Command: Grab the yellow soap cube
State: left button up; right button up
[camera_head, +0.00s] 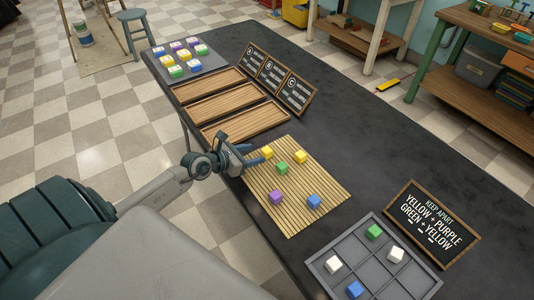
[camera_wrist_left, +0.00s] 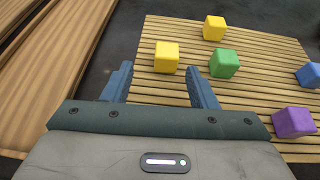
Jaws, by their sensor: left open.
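Two yellow soap cubes lie on the slatted bamboo mat (camera_head: 320,184). The nearer yellow cube (camera_head: 267,152) is by the mat's left edge, just ahead of my left gripper (camera_head: 255,156). The farther yellow cube (camera_head: 300,157) is at the mat's far edge. In the left wrist view, the nearer yellow cube (camera_wrist_left: 167,57) shows between and beyond the open fingertips of my left gripper (camera_wrist_left: 160,80). The farther yellow cube (camera_wrist_left: 214,28) is behind it to the right. A green cube (camera_wrist_left: 224,64) sits right beside the right fingertip. My left gripper is empty. My right gripper does not show.
A purple cube (camera_head: 275,197) and a blue cube (camera_head: 313,201) also lie on the mat. Wooden trays (camera_head: 225,105) stand to the left. A grey divided tray (camera_head: 322,268) holds several cubes. A sign (camera_head: 431,224) reads keep apart yellow + purple, green + yellow.

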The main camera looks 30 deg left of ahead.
aim_at(263, 152)
pick_arm(q)
jog(key=shift+w+d, duration=0.3)
jog(key=shift+w, duration=0.1)
jog(key=shift+d+p+x, duration=0.1)
jog(key=shift+p+x, duration=0.05)
jog(key=shift+x, duration=1)
jog(key=shift+d+p+x, duration=0.15)
jog(key=shift+x, duration=0.95)
jog(key=shift+s+r, duration=0.1)
jog(key=c, duration=1)
jog(key=shift+c, duration=0.2)
